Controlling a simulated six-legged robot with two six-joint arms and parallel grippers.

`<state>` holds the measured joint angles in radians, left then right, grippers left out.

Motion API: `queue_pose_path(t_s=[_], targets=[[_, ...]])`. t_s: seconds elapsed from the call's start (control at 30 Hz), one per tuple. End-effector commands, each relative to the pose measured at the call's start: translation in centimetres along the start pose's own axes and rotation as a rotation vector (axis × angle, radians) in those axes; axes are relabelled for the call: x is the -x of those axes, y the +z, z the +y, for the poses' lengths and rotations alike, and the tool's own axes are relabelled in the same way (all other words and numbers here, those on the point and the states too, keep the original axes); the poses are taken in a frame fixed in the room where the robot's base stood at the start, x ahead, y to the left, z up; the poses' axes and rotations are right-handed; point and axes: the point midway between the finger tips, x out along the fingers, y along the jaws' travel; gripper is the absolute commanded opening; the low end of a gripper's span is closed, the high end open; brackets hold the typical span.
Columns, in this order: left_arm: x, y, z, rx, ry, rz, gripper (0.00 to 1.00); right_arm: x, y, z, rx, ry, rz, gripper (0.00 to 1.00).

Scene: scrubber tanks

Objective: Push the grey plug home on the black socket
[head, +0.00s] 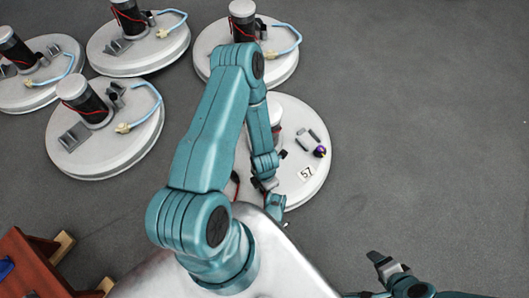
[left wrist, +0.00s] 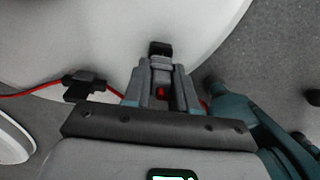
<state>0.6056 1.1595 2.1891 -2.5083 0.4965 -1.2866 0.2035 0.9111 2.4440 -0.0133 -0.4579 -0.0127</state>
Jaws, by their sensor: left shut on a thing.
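In the left wrist view, my left gripper (left wrist: 160,88) is shut on a grey plug (left wrist: 160,64). A black piece (left wrist: 160,48) sits at the plug's far end, in line with the fingertips. I cannot tell whether it is the black socket or how fully the two are joined. A black connector (left wrist: 84,87) on a red wire lies to the left of the fingers, apart from them. In the head view my left gripper (head: 263,185) is low at the near-left edge of the tank lid marked 57, mostly hidden by my arm. My right gripper (head: 385,265) is at lower right, away from the lid.
The white lid marked 57 (head: 312,190) carries small grey bars and a purple-black round part (head: 320,152). Several similar lids with black cylinders and blue cables stand at upper left. A reddish-brown wooden piece (head: 30,270) is at lower left. The grey floor at right is clear.

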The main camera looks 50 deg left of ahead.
Motion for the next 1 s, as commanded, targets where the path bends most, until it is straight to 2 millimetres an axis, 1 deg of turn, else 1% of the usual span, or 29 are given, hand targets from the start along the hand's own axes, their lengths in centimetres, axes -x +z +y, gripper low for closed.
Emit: queue_pose_path(t_s=[0.37,0.93,0.97,1.0], targets=[[-0.3,0.0,0.0,0.0,0.0,0.0,0.0,0.0,0.0,0.0,0.0,0.0,0.0,0.69],[-2.0,0.0,0.0,0.0,0.0,0.0,0.0,0.0,0.0,0.0,0.0,0.0,0.0,0.69],[-1.9,0.0,0.0,0.0,0.0,0.0,0.36,0.0,0.0,0.0,0.0,0.0,0.0,0.69],[-1.9,0.0,0.0,0.0,0.0,0.0,0.49,0.0,0.0,0.0,0.0,0.0,0.0,0.69]])
